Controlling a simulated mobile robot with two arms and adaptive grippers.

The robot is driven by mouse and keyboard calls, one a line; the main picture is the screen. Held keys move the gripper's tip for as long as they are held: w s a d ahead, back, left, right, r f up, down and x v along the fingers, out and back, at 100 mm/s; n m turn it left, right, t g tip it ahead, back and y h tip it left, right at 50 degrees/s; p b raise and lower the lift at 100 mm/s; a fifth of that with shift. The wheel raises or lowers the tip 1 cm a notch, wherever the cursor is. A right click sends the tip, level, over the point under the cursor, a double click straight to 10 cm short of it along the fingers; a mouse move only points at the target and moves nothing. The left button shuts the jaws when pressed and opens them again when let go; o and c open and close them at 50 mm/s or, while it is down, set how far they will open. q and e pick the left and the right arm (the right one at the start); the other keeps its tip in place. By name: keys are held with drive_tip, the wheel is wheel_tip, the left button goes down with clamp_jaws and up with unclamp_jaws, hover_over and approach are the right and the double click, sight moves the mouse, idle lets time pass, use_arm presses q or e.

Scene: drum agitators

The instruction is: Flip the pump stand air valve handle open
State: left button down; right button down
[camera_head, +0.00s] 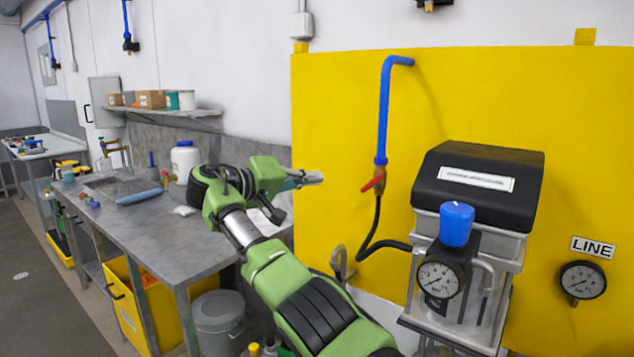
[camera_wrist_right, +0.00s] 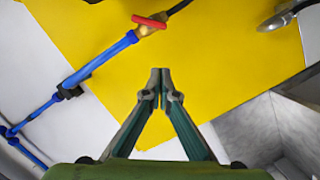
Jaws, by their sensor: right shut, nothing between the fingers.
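The air valve has a red handle (camera_head: 373,182) on a brass body, at the lower end of the blue pipe (camera_head: 384,110) on the yellow panel. In the head view the handle slants across the line of the pipe. The handle also shows at the top of the right wrist view (camera_wrist_right: 149,22), on the brass body. My right gripper (camera_head: 318,178) is left of the valve in the head view, apart from it. Its fingertips (camera_wrist_right: 160,72) are together and empty, below the handle in the wrist view. My left gripper is not in view.
A black hose (camera_head: 372,232) runs from the valve to the pump stand (camera_head: 470,225) with its gauge and blue knob. A metal hook (camera_head: 342,264) sits below the valve. A grey workbench (camera_head: 165,240) stands at left. The yellow panel (camera_head: 340,120) is bare around the pipe.

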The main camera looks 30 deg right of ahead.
sight(372, 183)
drive_tip(key=shift+d, duration=0.15)
drive_tip(key=shift+s+d+r+m+b, duration=0.1)
drive_tip(key=shift+d+r+m+b, duration=0.25)
drive_tip(key=shift+r, duration=0.2)
drive_tip(key=shift+s+d+r+m+b, duration=0.1)
drive_tip(key=shift+r+m+b, duration=0.1)
drive_tip(key=shift+r+m, duration=0.3)
drive_tip(key=shift+d, duration=0.1)
drive_tip(key=d+f+p, duration=0.4)
drive_tip(key=d+p, duration=0.1)
drive_tip(key=d, duration=0.5)
drive_tip(key=shift+s+d+f+p, duration=0.25)
drive_tip(key=shift+d+f+p, duration=0.05)
drive_tip(key=shift+p, duration=0.05)
